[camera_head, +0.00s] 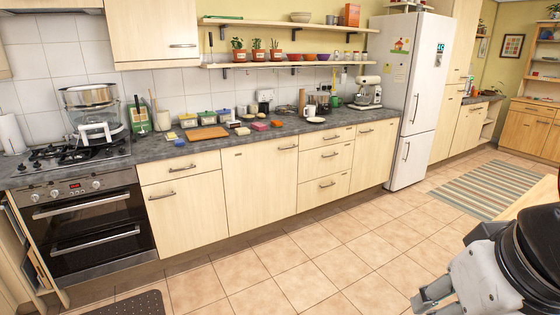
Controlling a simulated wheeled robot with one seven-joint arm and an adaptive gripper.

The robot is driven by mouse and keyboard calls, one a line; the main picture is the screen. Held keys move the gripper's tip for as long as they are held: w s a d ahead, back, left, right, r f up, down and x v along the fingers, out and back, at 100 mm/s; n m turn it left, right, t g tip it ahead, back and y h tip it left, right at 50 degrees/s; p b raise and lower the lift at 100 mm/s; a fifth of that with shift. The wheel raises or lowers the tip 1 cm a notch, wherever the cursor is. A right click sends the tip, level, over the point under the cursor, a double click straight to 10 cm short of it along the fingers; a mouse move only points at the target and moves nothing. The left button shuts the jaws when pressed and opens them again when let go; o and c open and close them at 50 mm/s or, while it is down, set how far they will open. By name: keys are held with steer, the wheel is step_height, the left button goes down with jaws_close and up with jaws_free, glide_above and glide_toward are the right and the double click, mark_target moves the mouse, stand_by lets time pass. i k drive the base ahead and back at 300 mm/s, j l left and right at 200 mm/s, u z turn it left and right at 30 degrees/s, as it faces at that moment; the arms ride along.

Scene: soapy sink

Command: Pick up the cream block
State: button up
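A small pale block that looks cream (242,131) lies on the grey countertop (160,150), just right of an orange-brown board (207,133). My gripper (425,302) is at the lower right, low over the floor and far from the counter. Its grey fingers are partly cut off by the frame edge, and I cannot tell how far apart they are. No held object shows.
A stove with an oven (85,217) is at the left, with a glass appliance (92,112) on top. A white fridge (413,100) stands right of the counter. Shelves with potted plants (256,50) hang above. The tiled floor (300,260) before the cabinets is mostly clear.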

mark_target(243, 131)
steer(key=i, duration=2.1)
steer(key=i+l+u, duration=0.15)
steer(key=i, duration=0.35)
steer(key=i+u, duration=0.15)
steer(key=i, duration=0.35)
steer(key=i+l+u, duration=0.15)
steer(key=i, duration=0.35)
steer(key=i+l+u, duration=0.15)
steer(key=i+l, duration=0.2)
steer(key=i+l+u, duration=0.2)
steer(key=i+u, duration=0.15)
steer(key=i+l+u, duration=0.65)
steer(key=k+l, duration=0.05)
